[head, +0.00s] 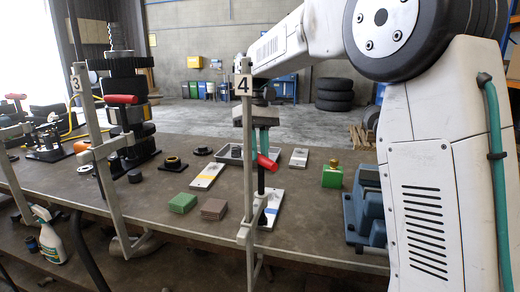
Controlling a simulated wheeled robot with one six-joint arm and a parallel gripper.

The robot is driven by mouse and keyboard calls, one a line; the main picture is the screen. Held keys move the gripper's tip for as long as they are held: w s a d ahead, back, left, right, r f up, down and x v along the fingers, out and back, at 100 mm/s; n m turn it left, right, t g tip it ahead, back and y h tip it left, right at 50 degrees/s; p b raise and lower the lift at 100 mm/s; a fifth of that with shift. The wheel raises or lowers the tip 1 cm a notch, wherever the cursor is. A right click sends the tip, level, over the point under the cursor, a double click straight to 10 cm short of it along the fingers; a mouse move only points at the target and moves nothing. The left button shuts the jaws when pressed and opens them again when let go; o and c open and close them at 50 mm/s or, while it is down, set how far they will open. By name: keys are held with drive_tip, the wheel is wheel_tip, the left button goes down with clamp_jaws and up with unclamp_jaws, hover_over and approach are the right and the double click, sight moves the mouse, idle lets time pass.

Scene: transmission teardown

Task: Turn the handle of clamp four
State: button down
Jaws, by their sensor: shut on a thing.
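My gripper (264,150) points down from above, just right of the clamp bar. It is shut on the red handle, with the fingertips at the handle's upper left part. The clamp bar and number plate partly hide my gripper and wrist, so the exact finger contact is hard to see.
Clamp three (104,170) stands left with its own red handle. Green (183,203) and brown (214,209) blocks, pale plates and a grey tray (230,154) lie on the bench (165,215). A blue vise-like block (365,210) is right. Bench between the clamps is partly clear.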

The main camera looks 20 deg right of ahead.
drive_tip(key=shift+a+n+h, duration=0.25)
drive_tip(key=shift+n+h, duration=0.45)
drive_tip(key=shift+n, duration=0.8)
drive_tip(key=c, duration=1.3)
unclamp_jaws()
drive_tip(key=v, duration=0.7)
drive_tip(key=shift+w+a+r, duration=0.1)
drive_tip(key=shift+r, duration=0.05)
drive_tip(key=shift+w+r, duration=0.1)
drive_tip(key=shift+r, duration=0.1)
